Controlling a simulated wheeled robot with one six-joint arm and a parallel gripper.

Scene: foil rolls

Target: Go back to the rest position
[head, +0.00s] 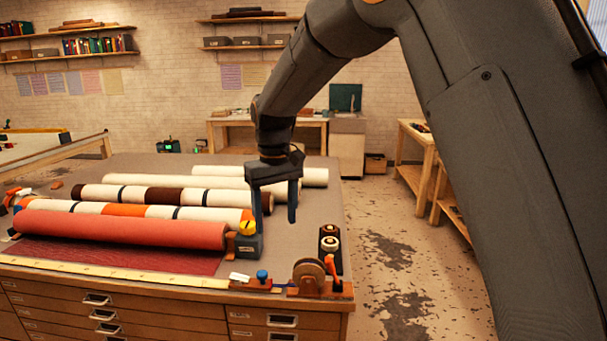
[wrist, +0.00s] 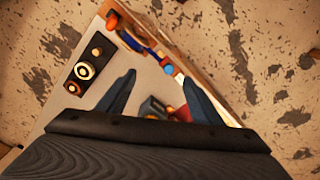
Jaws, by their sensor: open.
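My gripper (head: 274,205) hangs fingers-down over the right part of the table (head: 318,192). Its two fingers are apart with nothing between them. In the wrist view the open fingers (wrist: 163,95) point down toward the table corner. The foil rolls lie side by side to the left: a coral roll (head: 120,229) in front, a white and orange banded roll (head: 160,211) behind it, a white and brown banded roll (head: 170,195), and pale rolls (head: 315,177) at the back. A dark block with a yellow round top (head: 247,241) stands at the coral roll's right end.
A black holder with round pieces (head: 330,247) stands near the table's right edge; it also shows in the wrist view (wrist: 84,70). A wooden dispenser with a disc (head: 310,273) sits at the front corner. Open floor (head: 395,250) lies right of the table, before a side bench (head: 425,160).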

